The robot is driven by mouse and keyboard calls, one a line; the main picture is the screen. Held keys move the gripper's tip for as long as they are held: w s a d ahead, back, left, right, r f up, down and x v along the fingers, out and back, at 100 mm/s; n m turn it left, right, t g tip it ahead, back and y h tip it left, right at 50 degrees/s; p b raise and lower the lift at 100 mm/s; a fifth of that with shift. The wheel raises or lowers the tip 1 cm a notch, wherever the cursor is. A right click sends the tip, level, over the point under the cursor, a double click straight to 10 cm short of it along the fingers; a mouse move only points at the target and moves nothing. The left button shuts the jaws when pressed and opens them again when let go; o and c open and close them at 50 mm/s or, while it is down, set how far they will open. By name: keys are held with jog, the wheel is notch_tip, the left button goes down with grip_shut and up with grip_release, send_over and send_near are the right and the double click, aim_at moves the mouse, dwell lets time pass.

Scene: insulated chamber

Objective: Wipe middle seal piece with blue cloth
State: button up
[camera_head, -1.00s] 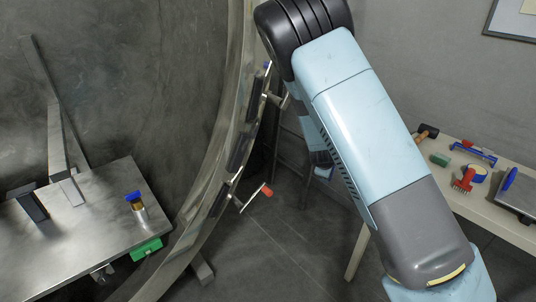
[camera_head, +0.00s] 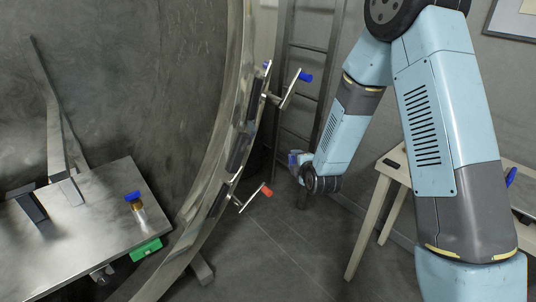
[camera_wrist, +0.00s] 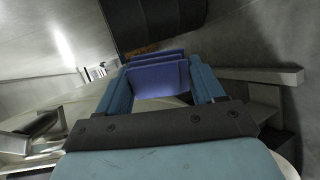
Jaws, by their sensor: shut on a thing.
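My gripper (camera_head: 298,165) is shut on the blue cloth (camera_wrist: 158,78), which shows as a folded blue-violet pad between the two teal fingers in the wrist view. In the head view the cloth (camera_head: 293,158) is small and faces the ring's edge, with a gap between them.
The curved metal ring (camera_head: 215,130) stands between me and the chamber wall. Handles with red (camera_head: 267,190) and blue (camera_head: 305,76) grips stick out of it. A ladder (camera_head: 305,70) stands behind. A metal table (camera_head: 90,225) is at left, a pale table (camera_head: 365,230) at right.

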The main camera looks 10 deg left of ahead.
aim_at(242, 149)
jog(key=s+a+r+n+y, duration=0.5)
jog(key=s+a+r+y, duration=0.35)
jog(key=s+r, duration=0.25)
jog(key=shift+g, duration=0.3)
jog(key=shift+x, duration=2.8)
jog(key=shift+x, duration=0.95)
jog(key=shift+s+f, duration=0.1)
jog(key=shift+f, duration=0.15)
jog(key=shift+s+a+f, duration=0.2)
jog(key=shift+s+f, duration=0.05)
jog(key=shift+f, duration=0.3)
jog(key=shift+s+a+f, duration=0.2)
jog(key=shift+f, duration=0.35)
jog(key=shift+s+a+f, duration=0.15)
jog(key=shift+s+f, duration=0.1)
jog(key=shift+f, duration=0.3)
jog(key=shift+a, duration=0.1)
jog(key=shift+w, duration=0.1)
